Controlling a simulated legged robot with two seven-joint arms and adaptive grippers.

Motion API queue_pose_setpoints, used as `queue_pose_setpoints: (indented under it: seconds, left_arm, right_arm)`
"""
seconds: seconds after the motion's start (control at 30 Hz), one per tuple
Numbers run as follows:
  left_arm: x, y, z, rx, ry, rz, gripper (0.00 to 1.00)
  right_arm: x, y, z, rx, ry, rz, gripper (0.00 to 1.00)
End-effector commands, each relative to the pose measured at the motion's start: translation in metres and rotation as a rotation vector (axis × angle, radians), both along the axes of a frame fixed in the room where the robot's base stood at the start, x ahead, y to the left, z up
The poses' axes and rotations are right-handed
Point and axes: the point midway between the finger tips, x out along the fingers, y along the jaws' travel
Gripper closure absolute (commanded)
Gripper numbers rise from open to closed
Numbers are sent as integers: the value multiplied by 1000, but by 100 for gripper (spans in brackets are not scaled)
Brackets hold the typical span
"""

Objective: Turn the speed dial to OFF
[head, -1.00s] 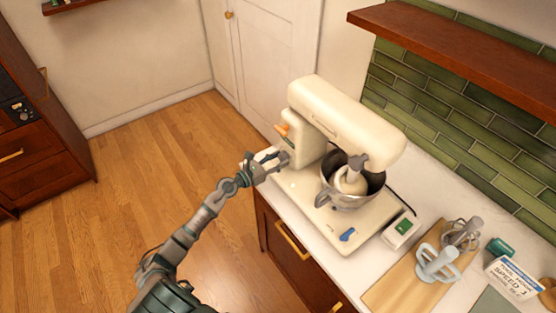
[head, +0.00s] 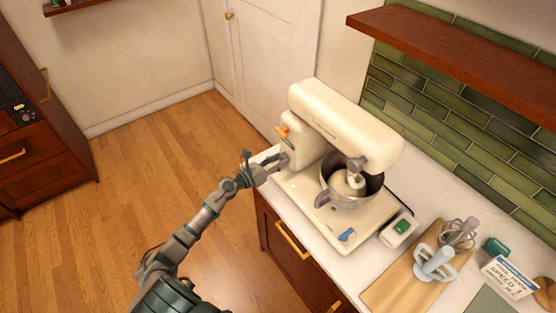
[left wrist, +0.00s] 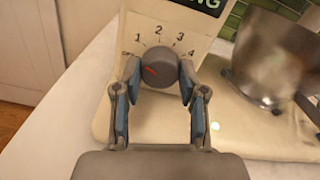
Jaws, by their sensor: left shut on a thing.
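The stand mixer (head: 345,120) is cream and stands on the counter. Its grey round speed dial (left wrist: 163,62) shows in the left wrist view, with a red pointer mark aimed to the left and slightly up. Numbers 1 to 4 curve over the dial, and a small label at the far left is too blurred to read. My left gripper (left wrist: 160,72) is shut on the dial, one finger on each side. In the head view, my left gripper (head: 283,161) is at the mixer's left side, and the dial is hidden. My right gripper is not in view.
A steel bowl (head: 372,196) with a beater in it sits under the mixer head. An orange lever (head: 281,131) is above my gripper, and a blue lever (head: 347,235) is on the base. A wooden board (head: 402,284) with beaters lies to the right.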

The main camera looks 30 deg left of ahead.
Motion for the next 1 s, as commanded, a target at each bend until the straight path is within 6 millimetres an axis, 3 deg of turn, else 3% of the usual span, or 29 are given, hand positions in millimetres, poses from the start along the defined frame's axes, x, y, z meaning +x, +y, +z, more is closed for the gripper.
queue_pose_setpoints:
  seconds: [0.03, 0.5, 1.0]
  left_arm:
    - [2, 4, 10, -35, 1, 12, 94]
    - [3, 5, 8, -301, 111, 10, 94]
    - [2, 4, 2, -359, 143, 7, 94]
  right_arm:
    - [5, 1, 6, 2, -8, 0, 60]
    - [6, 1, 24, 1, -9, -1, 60]
    - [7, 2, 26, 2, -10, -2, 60]
